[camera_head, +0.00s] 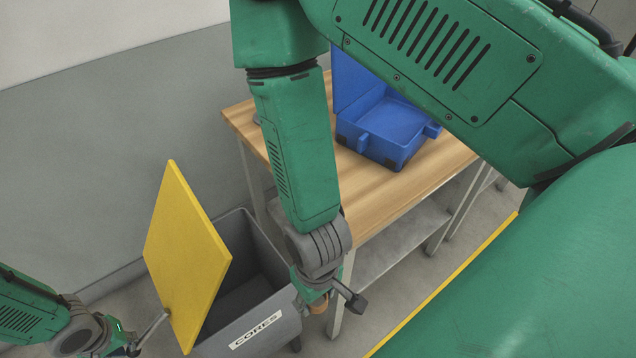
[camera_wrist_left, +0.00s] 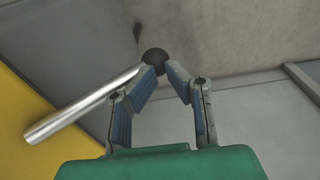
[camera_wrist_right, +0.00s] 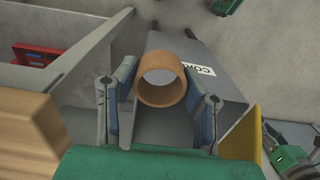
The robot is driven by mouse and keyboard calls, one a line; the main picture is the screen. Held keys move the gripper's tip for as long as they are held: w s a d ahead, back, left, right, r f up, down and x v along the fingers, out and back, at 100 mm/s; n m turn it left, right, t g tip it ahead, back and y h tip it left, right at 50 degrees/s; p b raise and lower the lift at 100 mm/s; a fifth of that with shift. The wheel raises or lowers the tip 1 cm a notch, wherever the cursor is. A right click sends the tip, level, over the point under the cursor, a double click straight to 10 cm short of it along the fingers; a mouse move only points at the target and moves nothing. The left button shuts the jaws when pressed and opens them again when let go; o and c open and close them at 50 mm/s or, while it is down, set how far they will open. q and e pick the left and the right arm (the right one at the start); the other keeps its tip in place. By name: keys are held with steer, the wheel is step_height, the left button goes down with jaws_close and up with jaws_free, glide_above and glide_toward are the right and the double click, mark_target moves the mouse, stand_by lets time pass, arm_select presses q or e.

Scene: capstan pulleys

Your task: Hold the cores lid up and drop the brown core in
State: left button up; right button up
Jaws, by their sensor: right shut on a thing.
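The yellow lid (camera_head: 187,255) stands tilted up steeply at the left side of the grey cores bin (camera_head: 229,346); the bin's opening shows beside it. My left gripper (camera_head: 136,347) is at the outer end of the lid's metal handle. In the left wrist view its fingertips (camera_wrist_left: 161,70) close around the black knob (camera_wrist_left: 155,57) of the handle rod (camera_wrist_left: 85,105). My right gripper (camera_head: 334,299) is shut on the brown core (camera_wrist_right: 162,60), a hollow ring, beside the bin's right front corner. The core (camera_head: 318,306) is partly hidden in the head view.
A wooden-topped bench (camera_head: 390,200) with a metal lower shelf stands behind and right of the bin. An open blue case (camera_head: 392,130) sits on it. A grey wall (camera_head: 100,150) is at the left. My right arm covers much of the head view.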

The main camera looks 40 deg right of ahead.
arm_select(q)
steer(key=shift+d, duration=0.35)
arm_select(e)
steer(key=w+a+f+n, duration=0.1)
steer(key=w+n, duration=0.3)
steer(key=w, duration=0.6)
steer(key=w+a+f+n, duration=0.2)
steer(key=w+f+n, duration=0.2)
steer(key=w, duration=0.6)
steer(key=shift+a+f+n, duration=0.2)
steer(key=shift+f+n, duration=0.1)
steer(key=shift+n, duration=0.2)
steer(key=o, duration=0.8)
